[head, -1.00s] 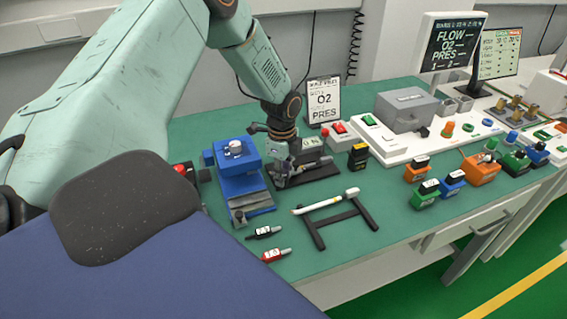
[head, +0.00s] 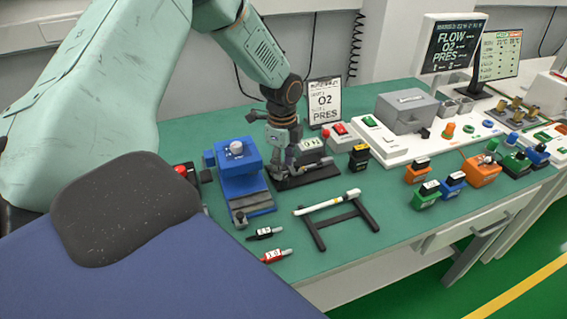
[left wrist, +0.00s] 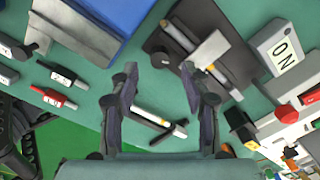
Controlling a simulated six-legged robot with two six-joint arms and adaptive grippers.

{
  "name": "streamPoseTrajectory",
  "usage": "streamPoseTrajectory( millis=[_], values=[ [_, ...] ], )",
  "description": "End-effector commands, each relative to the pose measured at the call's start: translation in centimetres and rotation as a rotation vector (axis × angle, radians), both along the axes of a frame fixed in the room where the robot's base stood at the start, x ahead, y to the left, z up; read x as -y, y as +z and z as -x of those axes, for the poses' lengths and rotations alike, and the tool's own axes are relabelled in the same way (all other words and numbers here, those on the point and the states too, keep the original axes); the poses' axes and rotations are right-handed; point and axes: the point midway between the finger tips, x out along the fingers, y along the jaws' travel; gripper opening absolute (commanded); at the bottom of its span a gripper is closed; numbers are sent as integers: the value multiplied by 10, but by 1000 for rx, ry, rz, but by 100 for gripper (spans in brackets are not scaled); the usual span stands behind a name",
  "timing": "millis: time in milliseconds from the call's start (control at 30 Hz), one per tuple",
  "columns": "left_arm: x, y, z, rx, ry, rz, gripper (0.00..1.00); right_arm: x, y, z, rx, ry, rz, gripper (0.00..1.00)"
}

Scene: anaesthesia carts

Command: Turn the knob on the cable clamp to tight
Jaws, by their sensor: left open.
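A blue device (head: 238,178) with a round pale knob (head: 236,147) on top and a grey front block stands on the green table. Part of it shows at the top of the left wrist view (left wrist: 125,12), with a dark knob (left wrist: 40,45) on its grey block. Right of it lies a dark plate (head: 318,172) with grey fittings, also in the left wrist view (left wrist: 235,62). I cannot tell for sure which is the cable clamp. My left gripper (head: 287,163) hangs over the plate's left part and hides some of it. Its fingers (left wrist: 160,72) are apart and empty.
A black stand (head: 338,222) with a white rod (head: 327,202) lies in front. A black-tipped connector (head: 264,233) and a red connector (head: 276,255) lie at front left. A red button (head: 181,170) stands left of the blue device. A sign (head: 324,100) stands behind.

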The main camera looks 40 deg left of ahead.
Motion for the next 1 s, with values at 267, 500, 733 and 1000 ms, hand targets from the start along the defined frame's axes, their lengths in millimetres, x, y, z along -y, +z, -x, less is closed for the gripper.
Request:
streamPoseTrajectory(
  millis=[267, 500, 733, 1000],
  values=[
    [0, 35, 1, 1, 1, 1, 47, 0, 0, 0, 0, 0, 0, 47],
    [0, 42, 2, -2, 0, 0, 47, 0, 0, 0, 0, 0, 0, 47],
    [0, 42, 2, -2, 0, 0, 43, 0, 0, 0, 0, 0, 0, 47],
    [4, 36, -15, 54, -17, -15, 33, 0, -36, 0, 0, 0, 0, 47]
  ],
)
